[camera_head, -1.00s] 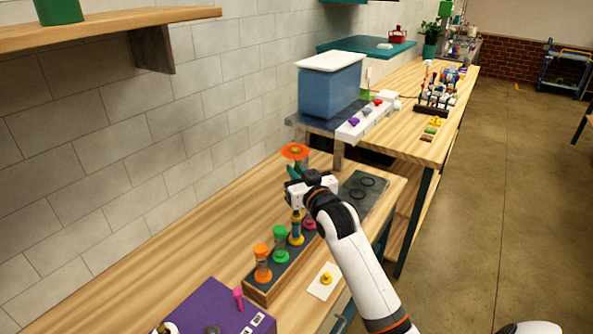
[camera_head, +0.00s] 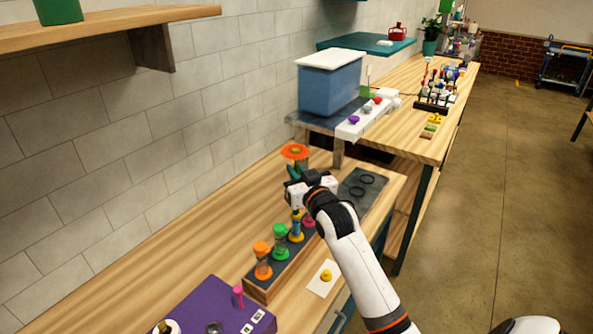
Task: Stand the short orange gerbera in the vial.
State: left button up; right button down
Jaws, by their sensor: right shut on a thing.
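The orange gerbera (camera_head: 295,151) has a flat, open orange head with a yellow-green middle, facing up. It stands roughly upright just above my right gripper (camera_head: 294,174). My right gripper is shut on the gerbera, with green showing at its fingers below the head. The lower stem is hidden behind the gripper and wrist. I cannot make out the vial; the gripper and wrist may cover it. I cannot tell whether the stem's end is in anything. My left gripper is not in view.
A wooden rack (camera_head: 252,289) with several coloured sand timers stands in front of the gripper. A dark plate with rings (camera_head: 353,199) lies to its right. A purple box (camera_head: 202,308) is at the near edge. A blue bin (camera_head: 331,85) stands behind. The bench at left is clear.

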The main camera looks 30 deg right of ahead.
jog(key=shift+f+b, duration=1.3)
jog(key=shift+f, duration=0.95)
dwell(0.3)
jog(key=c, duration=1.3)
grip_release()
jog(key=shift+c, duration=0.2)
jog(key=shift+o, duration=0.3)
jog(key=o, duration=0.5)
